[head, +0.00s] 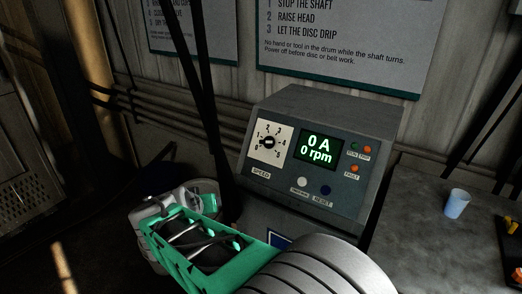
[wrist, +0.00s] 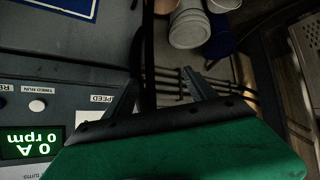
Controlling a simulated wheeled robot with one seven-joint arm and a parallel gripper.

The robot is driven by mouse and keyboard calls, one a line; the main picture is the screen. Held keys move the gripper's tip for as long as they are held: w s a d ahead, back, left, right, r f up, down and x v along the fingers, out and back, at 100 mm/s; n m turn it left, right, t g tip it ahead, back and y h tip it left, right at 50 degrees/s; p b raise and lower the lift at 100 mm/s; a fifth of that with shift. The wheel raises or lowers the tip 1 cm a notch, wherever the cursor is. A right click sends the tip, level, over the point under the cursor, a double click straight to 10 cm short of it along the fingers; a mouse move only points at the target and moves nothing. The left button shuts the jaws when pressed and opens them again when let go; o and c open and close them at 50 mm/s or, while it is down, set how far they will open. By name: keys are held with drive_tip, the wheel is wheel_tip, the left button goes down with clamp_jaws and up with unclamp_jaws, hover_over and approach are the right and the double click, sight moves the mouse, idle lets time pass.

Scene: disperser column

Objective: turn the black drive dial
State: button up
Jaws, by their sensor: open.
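The black drive dial (head: 268,142) sits on a white scale plate with numbers, at the left of the grey control box (head: 320,110) in the head view. Its pointer mark is too small to read surely. The display (head: 318,148) shows 0 A and 0 rpm. My gripper (wrist: 163,82) is open and empty in the wrist view, its two dark fingers apart. The SPEED label (wrist: 101,98) shows beside the left finger there, but the dial does not show. In the head view my green arm is below and left of the box, apart from the dial.
A white button (head: 302,182), a blue button (head: 325,190) and small lamps are on the same panel. A light blue cup (head: 456,203) stands on the bench at right. Stacked white buckets (wrist: 190,25) show in the wrist view. Dark straps hang left of the box.

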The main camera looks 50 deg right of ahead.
drive_tip(key=s+d+r+m+h+b, duration=0.1)
drive_tip(key=d+h, duration=0.1)
drive_tip(key=d, duration=0.3)
drive_tip(key=d+r+m+h, duration=0.1)
drive_tip(key=d+m+h, duration=0.15)
drive_tip(key=d, duration=0.25)
drive_tip(key=g+h, duration=0.2)
drive_tip(key=h, duration=0.4)
approach(266, 144)
drive_tip(key=x, duration=0.2)
drive_tip(key=shift+m+y, duration=0.25)
drive_tip(key=shift+m, duration=0.2)
drive_tip(key=x, duration=0.7)
drive_tip(key=shift+r+p, duration=0.3)
drive_tip(key=shift+p, duration=0.1)
drive_tip(key=shift+c, duration=0.2)
drive_tip(key=c, duration=1.3)
drive_tip(key=shift+s, duration=0.1)
